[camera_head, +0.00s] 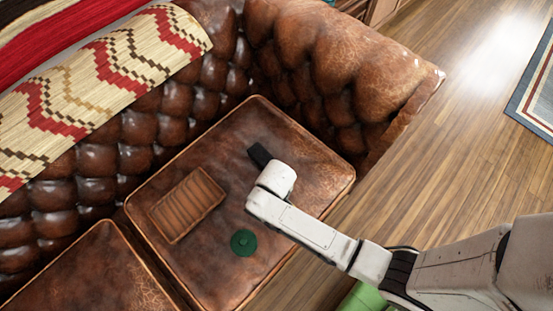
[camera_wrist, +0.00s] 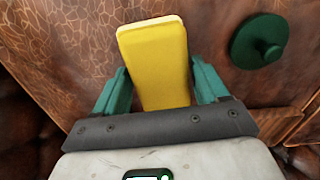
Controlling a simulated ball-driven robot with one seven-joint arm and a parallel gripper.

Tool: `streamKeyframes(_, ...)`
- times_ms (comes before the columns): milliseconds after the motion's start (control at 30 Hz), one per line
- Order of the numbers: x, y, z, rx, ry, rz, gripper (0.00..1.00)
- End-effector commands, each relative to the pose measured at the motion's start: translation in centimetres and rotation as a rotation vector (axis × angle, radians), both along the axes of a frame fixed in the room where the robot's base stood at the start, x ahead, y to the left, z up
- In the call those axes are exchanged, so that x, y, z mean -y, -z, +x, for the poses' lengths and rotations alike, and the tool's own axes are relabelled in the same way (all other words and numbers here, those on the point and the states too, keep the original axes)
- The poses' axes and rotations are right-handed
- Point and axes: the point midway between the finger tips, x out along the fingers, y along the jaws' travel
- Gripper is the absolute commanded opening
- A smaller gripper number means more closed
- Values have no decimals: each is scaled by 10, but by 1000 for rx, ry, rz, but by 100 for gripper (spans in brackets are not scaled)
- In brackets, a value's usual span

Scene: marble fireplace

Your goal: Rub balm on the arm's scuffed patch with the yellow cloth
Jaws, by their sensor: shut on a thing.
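The yellow cloth (camera_wrist: 152,62) shows as a thick folded pad in the wrist view. My gripper (camera_wrist: 157,80) is shut on it, with a teal finger at each side; the pad reaches out beyond the fingertips. In the head view my gripper (camera_head: 259,155) is over the brown leather seat cushion, and its fingers and the cloth are hidden. The sofa's tufted arm (camera_head: 370,85) is beyond it, with lighter, crackled leather on top; I cannot tell the scuffed patch's limits. A round green knobbed thing (camera_head: 243,242) lies on the cushion; it also shows in the wrist view (camera_wrist: 259,40).
A ribbed brown tray (camera_head: 187,205) lies on the cushion (camera_head: 215,150), left of my arm. A patterned woven throw (camera_head: 100,85) covers the sofa's back. Open wood floor (camera_head: 440,130) lies right of the sofa, with a blue-edged rug (camera_head: 540,95) at the far right.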

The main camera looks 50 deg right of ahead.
Motion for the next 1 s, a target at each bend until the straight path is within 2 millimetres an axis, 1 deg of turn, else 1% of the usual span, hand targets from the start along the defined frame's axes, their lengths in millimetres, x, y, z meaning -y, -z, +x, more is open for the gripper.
streamKeyframes(33, 0, -8, 0, 0, 0, 0, 49)
streamKeyframes(600, 0, -44, 1, 1, 0, 0, 49)
streamKeyframes(1000, 0, -44, 1, 1, 0, 0, 49)
